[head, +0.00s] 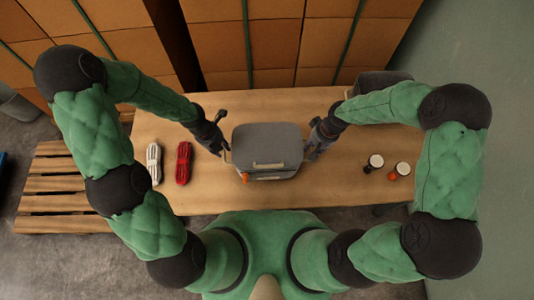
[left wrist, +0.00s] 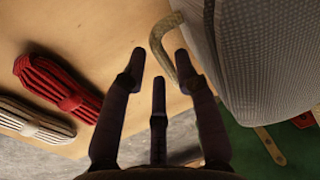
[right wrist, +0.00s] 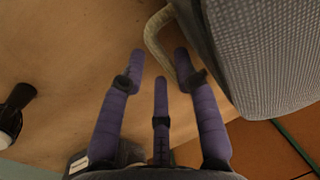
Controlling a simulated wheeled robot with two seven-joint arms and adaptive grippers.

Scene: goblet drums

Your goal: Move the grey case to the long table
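The grey case (head: 267,145) stands on the wooden long table (head: 225,200), near its middle, with a pale handle and an orange tag on its near side. My left gripper (head: 220,146) is at the case's left side. In the left wrist view its fingers (left wrist: 160,65) are spread, with a pale side handle (left wrist: 163,42) beside the right finger. My right gripper (head: 314,146) is at the case's right side. In the right wrist view its fingers (right wrist: 160,66) are also spread, with the other side handle (right wrist: 155,30) beside the right finger. Contact with either handle is unclear.
A red rope bundle (head: 183,163) and a white one (head: 153,163) lie left of the case. Two small round white-topped items (head: 376,161) (head: 402,168) stand at the right. Cardboard boxes (head: 245,45) are stacked behind the table. A wooden pallet (head: 60,195) lies at left.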

